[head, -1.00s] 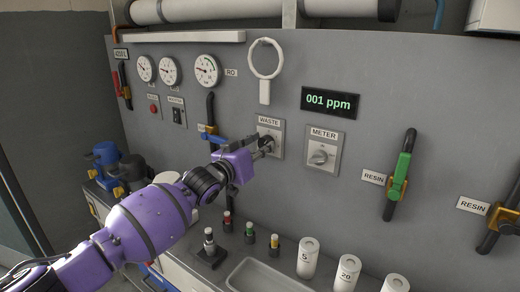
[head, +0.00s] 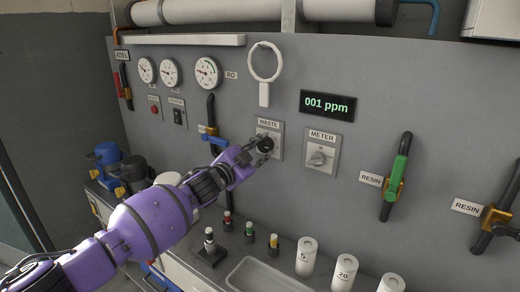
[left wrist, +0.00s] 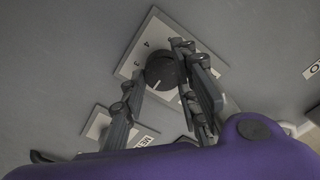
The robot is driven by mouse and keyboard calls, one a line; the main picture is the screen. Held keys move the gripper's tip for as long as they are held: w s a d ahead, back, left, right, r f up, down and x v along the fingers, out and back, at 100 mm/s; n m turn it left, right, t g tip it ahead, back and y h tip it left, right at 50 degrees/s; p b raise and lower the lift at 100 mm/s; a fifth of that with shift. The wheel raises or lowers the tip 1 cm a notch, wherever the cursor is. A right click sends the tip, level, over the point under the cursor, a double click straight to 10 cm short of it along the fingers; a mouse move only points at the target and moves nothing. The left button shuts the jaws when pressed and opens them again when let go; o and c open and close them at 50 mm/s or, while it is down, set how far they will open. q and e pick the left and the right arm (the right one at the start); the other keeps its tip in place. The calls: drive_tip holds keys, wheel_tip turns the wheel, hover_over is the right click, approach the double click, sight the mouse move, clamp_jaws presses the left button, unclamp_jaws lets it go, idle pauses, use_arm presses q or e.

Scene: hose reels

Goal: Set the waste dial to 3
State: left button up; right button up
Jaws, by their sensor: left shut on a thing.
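The waste dial is a round black knob (head: 265,145) on a pale plate under the WASTE label (head: 269,123) in the head view. In the left wrist view the knob (left wrist: 160,70) shows close up on its white plate (left wrist: 150,30), with a 4 legible beside it. My right gripper is not in view.
The meter dial (head: 320,158) is just right of the waste dial. A blue-handled valve (head: 213,135) is close on the left. A display (head: 327,105) reads 001 ppm. Bottles and white cylinders (head: 307,257) stand on the ledge below.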

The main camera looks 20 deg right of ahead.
use_arm(q)
drive_tip(key=m, duration=0.6)
drive_tip(key=shift+s+d+f+m+p, duration=0.2)
drive_tip(key=shift+f+m+p, duration=0.05)
drive_tip(key=shift+m+p, duration=0.15)
drive_tip(key=m, duration=0.5)
drive_tip(key=shift+w+a+f+m, duration=0.15)
drive_tip(key=shift+f+m, duration=0.15)
drive_tip(key=shift+m, duration=0.1)
drive_tip(key=shift+f, duration=0.1)
drive_tip(key=o, duration=1)
drive_tip(key=shift+w+a+r, duration=0.1)
drive_tip(key=shift+w+r, duration=0.05)
drive_tip(key=shift+r, duration=0.25)
drive_tip(key=shift+a, duration=0.25)
drive_tip(key=v, duration=1.1)
drive_tip(key=shift+s+a, duration=0.15)
drive_tip(key=shift+s, duration=0.2)
